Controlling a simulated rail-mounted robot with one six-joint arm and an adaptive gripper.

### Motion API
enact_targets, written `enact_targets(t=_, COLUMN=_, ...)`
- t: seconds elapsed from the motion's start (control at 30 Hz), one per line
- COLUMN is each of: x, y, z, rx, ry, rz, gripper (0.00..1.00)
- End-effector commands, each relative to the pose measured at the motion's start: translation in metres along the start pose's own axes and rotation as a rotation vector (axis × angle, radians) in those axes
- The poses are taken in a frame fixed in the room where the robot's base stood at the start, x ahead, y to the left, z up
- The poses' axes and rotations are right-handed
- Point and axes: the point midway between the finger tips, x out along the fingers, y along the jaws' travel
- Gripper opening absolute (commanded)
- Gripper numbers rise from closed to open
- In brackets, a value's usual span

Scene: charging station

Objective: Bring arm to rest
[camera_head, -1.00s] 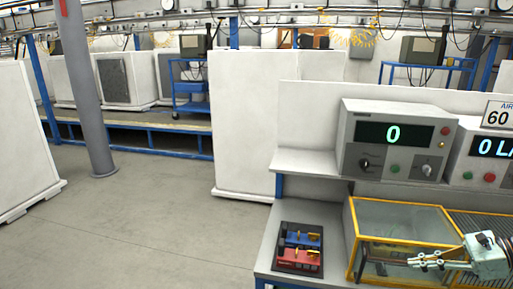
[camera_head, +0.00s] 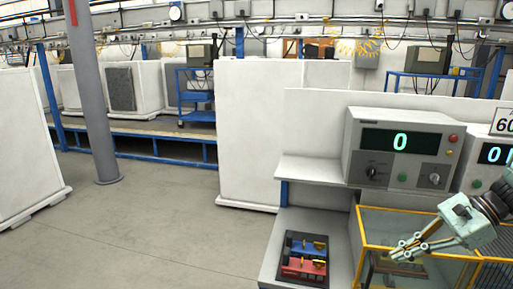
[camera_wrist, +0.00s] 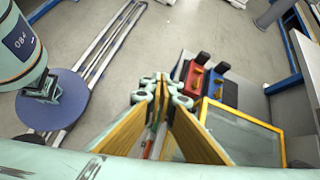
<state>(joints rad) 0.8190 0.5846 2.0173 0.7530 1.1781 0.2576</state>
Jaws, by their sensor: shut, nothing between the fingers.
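My gripper (camera_head: 397,254) is at the lower right in the head view, over the yellow-framed glass case. It is shut with nothing in it and tilts down to the left. In the wrist view my gripper (camera_wrist: 160,82) points away from the camera, its fingertips together. The rest of my arm runs off the right edge of the head view.
The yellow-framed case (camera_head: 358,222) stands on the bench below my gripper. A tray with red and blue connectors (camera_head: 305,258) lies left of it. A meter box (camera_head: 399,150) reading 0 stands behind on a shelf. The floor (camera_head: 170,225) at left is clear.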

Motion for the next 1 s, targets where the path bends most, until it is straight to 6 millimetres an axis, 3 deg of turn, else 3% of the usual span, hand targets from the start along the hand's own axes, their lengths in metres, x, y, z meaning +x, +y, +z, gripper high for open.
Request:
enact_targets(t=0.4, x=0.010, y=0.014, z=0.071, rx=-0.194, ry=0.088, rz=0.097, gripper=0.00)
enact_targets(t=1.0, x=0.022, y=0.050, z=0.158, rx=-0.478, ry=0.208, rz=0.224, gripper=0.00)
